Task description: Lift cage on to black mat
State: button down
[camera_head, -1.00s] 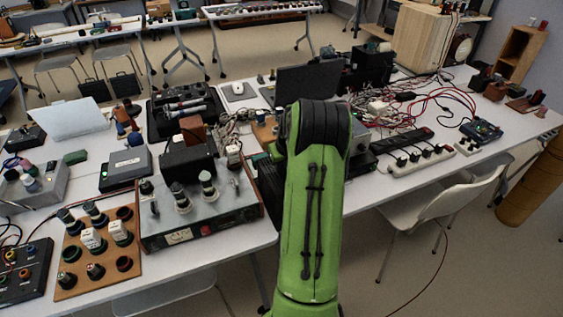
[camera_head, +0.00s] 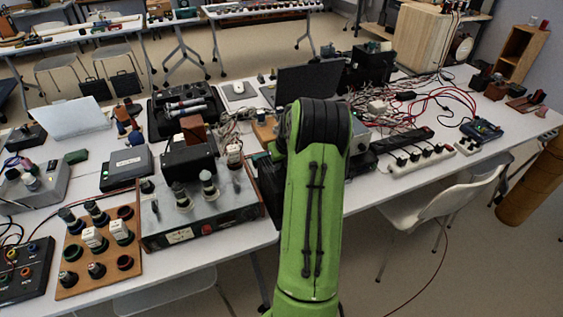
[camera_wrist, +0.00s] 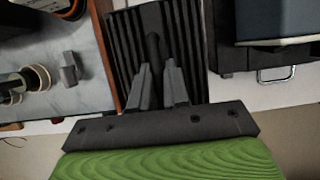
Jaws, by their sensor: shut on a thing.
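In the wrist view my gripper (camera_wrist: 157,68) is shut on a dark upright post, which seems to be the handle of a black slatted thing (camera_wrist: 120,42), likely the cage. Its slats spread on both sides of the post. Whether its underside touches the table cannot be told. In the head view a small dark part of it (camera_head: 270,190) shows between the grey instrument box and my green arm, which hides my gripper. I cannot pick out the black mat with certainty.
A grey instrument box (camera_head: 205,222) with knobs stands close on the left; its wooden edge is beside the slats in the wrist view. A dark box with a metal handle (camera_wrist: 275,73) is on the right. Cables (camera_head: 400,115) and a power strip (camera_head: 415,158) crowd the table farther right.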

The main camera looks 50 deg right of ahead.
jog(key=shift+f, duration=0.3)
jog(key=c, duration=1)
grip_release()
jog(key=shift+c, duration=0.2)
jog(key=p+v, duration=0.2)
jog(key=v, duration=1.3)
jog(key=shift+s+r+p, duration=0.15)
jog(key=shift+r+p, duration=0.2)
jog(key=shift+p, duration=0.05)
jog(key=shift+a, duration=0.1)
jog(key=a+r+n, duration=0.4)
jog(key=a+n, duration=0.6)
jog(key=a, duration=0.2)
jog(key=a+r+n, duration=0.4)
jog(key=a+n, duration=0.6)
jog(key=a, duration=0.2)
jog(key=s+a+n+t+y, duration=0.1)
jog(key=s+a+n+y, duration=0.1)
jog(key=s+a+n, duration=1)
jog(key=a+n, duration=0.1)
jog(key=n, duration=0.9)
jog(key=shift+f+t+p, duration=0.3)
jog(key=shift+t, duration=0.1)
